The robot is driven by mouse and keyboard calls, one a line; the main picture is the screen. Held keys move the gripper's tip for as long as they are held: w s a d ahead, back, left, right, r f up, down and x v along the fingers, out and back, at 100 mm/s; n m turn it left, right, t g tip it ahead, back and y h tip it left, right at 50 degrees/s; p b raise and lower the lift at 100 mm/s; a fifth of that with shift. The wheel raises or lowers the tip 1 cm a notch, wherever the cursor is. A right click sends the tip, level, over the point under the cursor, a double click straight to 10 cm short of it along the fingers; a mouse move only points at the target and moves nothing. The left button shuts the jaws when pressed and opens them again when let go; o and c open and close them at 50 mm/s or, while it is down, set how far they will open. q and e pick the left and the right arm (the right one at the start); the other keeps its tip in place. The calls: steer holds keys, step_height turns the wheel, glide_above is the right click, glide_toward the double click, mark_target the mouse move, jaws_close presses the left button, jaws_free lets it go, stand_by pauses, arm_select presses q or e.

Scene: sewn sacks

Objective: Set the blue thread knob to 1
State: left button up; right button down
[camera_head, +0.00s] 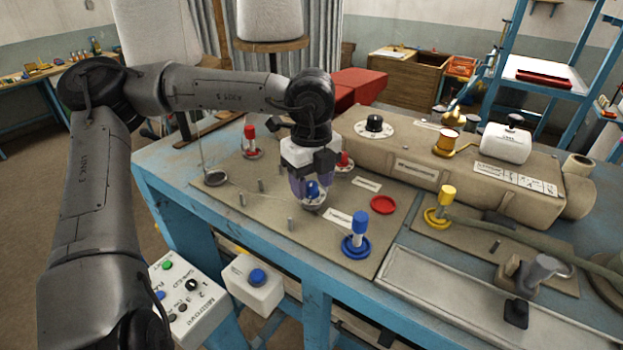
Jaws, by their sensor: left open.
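A small blue knob (312,188) sits on a pale round dial (313,203) on the grey-brown board. My left gripper (311,181) points down over this knob, its open fingers on either side of it. The fingers partly cover the knob, so I cannot read its setting or tell whether they touch it. A taller blue and white post (358,228) stands on a blue ring at the board's front right. My right gripper is not in view.
Red-topped posts (250,138) (344,160) stand near my left gripper. A red disc (383,204) lies to its right.

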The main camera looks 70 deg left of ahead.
arm_select(q)
steer(key=c, duration=0.9)
steer(key=shift+c, duration=0.2)
